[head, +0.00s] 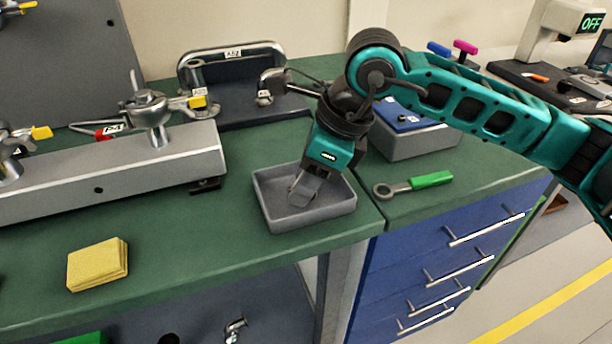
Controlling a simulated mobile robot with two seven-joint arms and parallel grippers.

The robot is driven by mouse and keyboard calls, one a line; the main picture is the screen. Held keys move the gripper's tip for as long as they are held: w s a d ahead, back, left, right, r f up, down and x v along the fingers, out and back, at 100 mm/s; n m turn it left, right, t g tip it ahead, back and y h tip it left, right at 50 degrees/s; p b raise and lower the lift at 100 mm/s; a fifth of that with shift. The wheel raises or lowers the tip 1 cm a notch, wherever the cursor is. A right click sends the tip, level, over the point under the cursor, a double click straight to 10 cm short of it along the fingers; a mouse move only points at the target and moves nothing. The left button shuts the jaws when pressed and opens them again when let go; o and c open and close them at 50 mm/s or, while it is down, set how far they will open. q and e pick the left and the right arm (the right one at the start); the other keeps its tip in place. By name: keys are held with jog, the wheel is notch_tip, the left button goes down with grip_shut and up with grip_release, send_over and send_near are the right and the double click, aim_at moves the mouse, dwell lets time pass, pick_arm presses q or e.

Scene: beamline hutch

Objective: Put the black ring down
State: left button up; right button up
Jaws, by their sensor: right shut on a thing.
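My right gripper (300,190) comes down from the upper right, its fingers pointing into a shallow grey tray (310,216) on the green bench. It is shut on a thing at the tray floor. What it holds is too small and too covered by the fingers to make out, and I cannot pick out the black ring. I cannot tell whether the held thing touches the tray floor. My left gripper is not in view.
A green-handled wrench (425,181) lies right of the tray. A grey box with a blue top (405,118) stands behind it. A metal rail with valves (120,170) is at left. Yellow sponges (97,265) lie at front left. The bench between sponges and tray is clear.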

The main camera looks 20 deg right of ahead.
jog(key=shift+f, duration=0.25)
jog(key=o, duration=1)
jog(key=shift+r, duration=0.1)
jog(key=shift+r, duration=0.2)
pick_arm(q)
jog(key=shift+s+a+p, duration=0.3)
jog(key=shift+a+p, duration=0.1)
jog(key=shift+p, duration=0.35)
pick_arm(e)
jog(key=v, duration=1.2)
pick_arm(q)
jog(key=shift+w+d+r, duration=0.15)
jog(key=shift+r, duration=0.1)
